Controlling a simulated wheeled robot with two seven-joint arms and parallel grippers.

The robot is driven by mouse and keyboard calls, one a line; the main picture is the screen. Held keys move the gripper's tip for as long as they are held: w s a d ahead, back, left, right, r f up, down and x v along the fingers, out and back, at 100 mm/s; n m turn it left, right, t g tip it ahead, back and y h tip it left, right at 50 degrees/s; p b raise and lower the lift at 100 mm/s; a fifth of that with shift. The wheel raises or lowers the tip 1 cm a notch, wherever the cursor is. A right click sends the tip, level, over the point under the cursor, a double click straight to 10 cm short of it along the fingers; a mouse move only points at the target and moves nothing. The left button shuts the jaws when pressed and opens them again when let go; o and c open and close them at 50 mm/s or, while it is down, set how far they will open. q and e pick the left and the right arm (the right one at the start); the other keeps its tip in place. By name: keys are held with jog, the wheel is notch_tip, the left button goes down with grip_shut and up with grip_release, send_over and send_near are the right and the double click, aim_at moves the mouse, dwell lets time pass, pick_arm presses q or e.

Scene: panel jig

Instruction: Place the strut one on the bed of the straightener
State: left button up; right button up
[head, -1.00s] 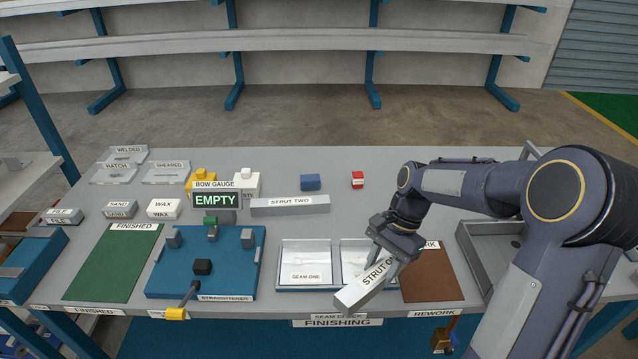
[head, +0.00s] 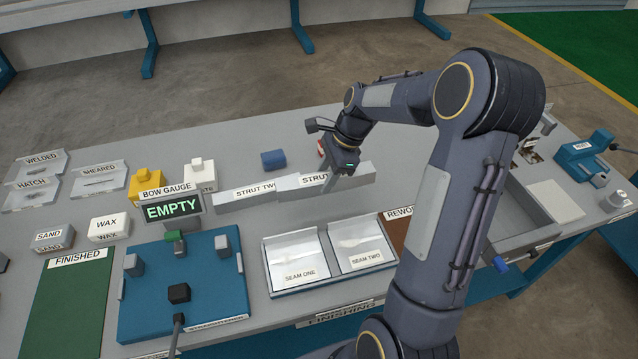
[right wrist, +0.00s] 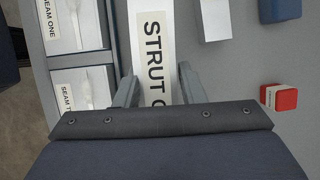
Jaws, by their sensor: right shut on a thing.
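Strut one (head: 296,188), a long grey bar with a white label, is in my right gripper (head: 332,182), whose fingers close on its sides. In the right wrist view strut one (right wrist: 155,45) runs away between the two fingers (right wrist: 157,88). In the head view it overlaps the right end of strut two (head: 235,203); the gap beneath it is hard to tell. The straightener (head: 208,268) is a blue bed at the lower left with grey posts, a black block and a green piece. Its bed carries no strut. My left gripper is out of view.
The bow gauge sign (head: 170,208) reads EMPTY and stands behind the straightener. The seam trays (head: 300,289) lie between the straightener and my right arm. A blue block (head: 273,160), a yellow block (head: 146,184) and a red-and-white block (right wrist: 280,97) stand farther back.

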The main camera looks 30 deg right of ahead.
jog(key=w+f, duration=0.2)
jog(key=f, duration=0.1)
jog(key=w+d+f, duration=0.1)
jog(key=shift+w+f, duration=0.25)
jog(key=shift+f, duration=0.1)
notch_tip(320, 180, down, 3)
jog(key=shift+w+f+p, duration=0.1)
jog(key=shift+w+p, duration=0.05)
jog(key=shift+p, duration=0.35)
jog(key=shift+f, duration=0.2)
jog(key=o, duration=1.2)
jog(key=shift+c, duration=0.2)
